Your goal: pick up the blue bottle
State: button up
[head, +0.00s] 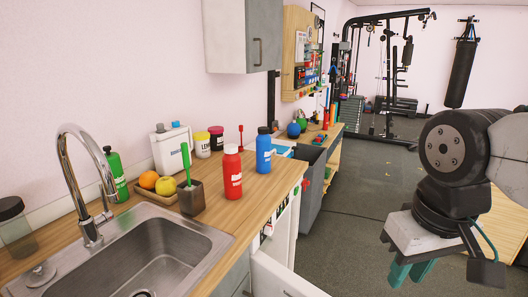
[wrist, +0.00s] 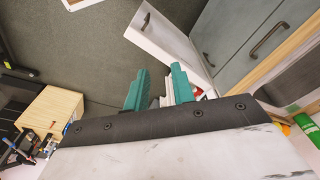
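The blue bottle (head: 264,152) stands upright on the wooden counter (head: 262,190), near its far right end, in the head view. A red bottle (head: 232,175) stands upright just in front of it and to its left. My gripper (head: 410,273) hangs at the lower right of the head view, out over the floor and well away from the bottle. In the wrist view my gripper's teal fingers (wrist: 159,88) stand apart with no object held between them. I cannot make out the blue bottle in the wrist view.
A sink (head: 150,255) with a tall faucet (head: 78,185) fills the counter's near left. A brown holder with a green brush (head: 187,165), fruit and several containers stand behind. An open drawer (head: 285,278) juts out below the counter. A wall cabinet (head: 240,35) hangs above.

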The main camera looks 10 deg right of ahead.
aim_at(263, 142)
jog(key=u, duration=0.05)
jog(key=k, duration=1.2)
jog(key=z, duration=0.95)
jog(key=i, duration=1.45)
jog(key=z, duration=0.55)
jog(key=i, duration=1.5)
jog(key=u, duration=0.95)
jog(key=i, duration=0.8)
jog(key=u, duration=1.4)
jog(key=i, duration=0.45)
jog(key=u, duration=0.35)
